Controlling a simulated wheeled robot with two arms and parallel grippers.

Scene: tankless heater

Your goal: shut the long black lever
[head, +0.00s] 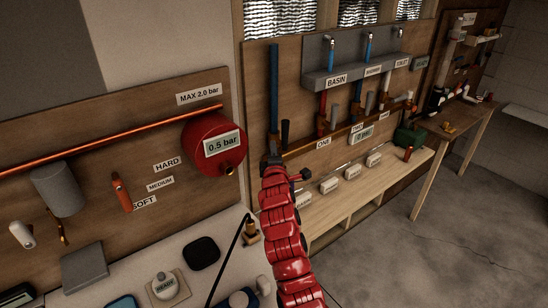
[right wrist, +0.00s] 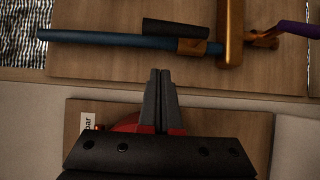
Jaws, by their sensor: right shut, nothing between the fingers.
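The long black lever (head: 285,133) stands nearly upright beside the blue pipe (head: 273,85) on the wooden wall board in the head view. In the right wrist view the black lever (right wrist: 175,28) lies alongside the blue pipe (right wrist: 110,39), near a brass fitting (right wrist: 192,46). My right gripper (head: 270,160) is just below the lever in the head view. In the right wrist view its fingers (right wrist: 160,73) are pressed together and empty, with their tips pointing at the lever across a visible gap. My left gripper is not in view.
A red tank (head: 205,158) marked 0.5 bar hangs to the left of my right arm. A grey shelf (head: 350,68) with taps and several pipes is to the right. A wooden bench (head: 340,205) stands below, and the floor (head: 450,230) at right is clear.

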